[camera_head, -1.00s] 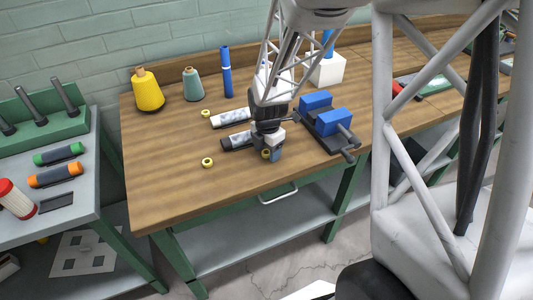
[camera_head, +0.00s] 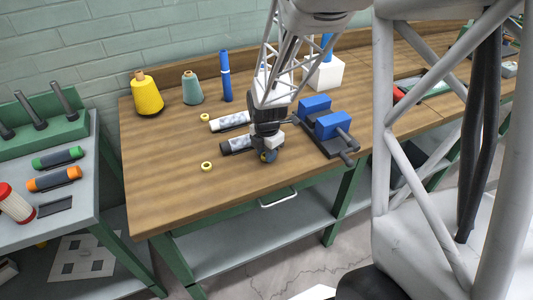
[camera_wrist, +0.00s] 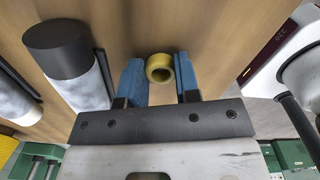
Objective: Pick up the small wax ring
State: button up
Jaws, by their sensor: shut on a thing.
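A small yellow wax ring (camera_wrist: 160,61) sits between the two blue fingers of my gripper (camera_wrist: 159,82) in the wrist view. My gripper is shut on it, near the fingertips. In the head view my gripper (camera_head: 268,156) is low over the front part of the wooden table, and its fingers mostly hide the held ring. Two similar yellow rings lie apart on the table to the left: one nearer the front (camera_head: 207,166) and one farther back (camera_head: 205,117).
Two black-capped, white-wrapped cylinders (camera_head: 229,121) lie left of my gripper. A dark holder with blue blocks (camera_head: 332,125) stands close on the right. A yellow spool (camera_head: 147,92), a teal spool (camera_head: 192,88) and a blue tube (camera_head: 226,77) stand behind. The table's front left is mostly clear.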

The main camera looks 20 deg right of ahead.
jog(key=shift+r, duration=0.65)
notch_tip(320, 180, up, 2)
jog(key=shift+s, duration=0.1)
jog(key=s+a+r, duration=0.1)
jog(key=s+a, duration=0.1)
jog(key=s, duration=1.3)
jog(key=shift+s+a+r, duration=0.15)
jog(key=shift+s+a, duration=0.1)
jog(key=shift+a, duration=0.15)
jog(key=w+a+r+m, duration=0.2)
jog(key=w+r+m, duration=0.2)
jog(key=w, duration=1.2)
jog(key=w+a+r+m, duration=0.2)
jog(key=w+r+m, duration=0.2)
jog(key=w+m, duration=0.6)
jog(key=w+a+r+m, duration=0.2)
jog(key=w+r+m, duration=0.3)
jog(key=w, duration=1.9)
jog(key=m, duration=0.2)
jog(key=shift+a+m, duration=0.3)
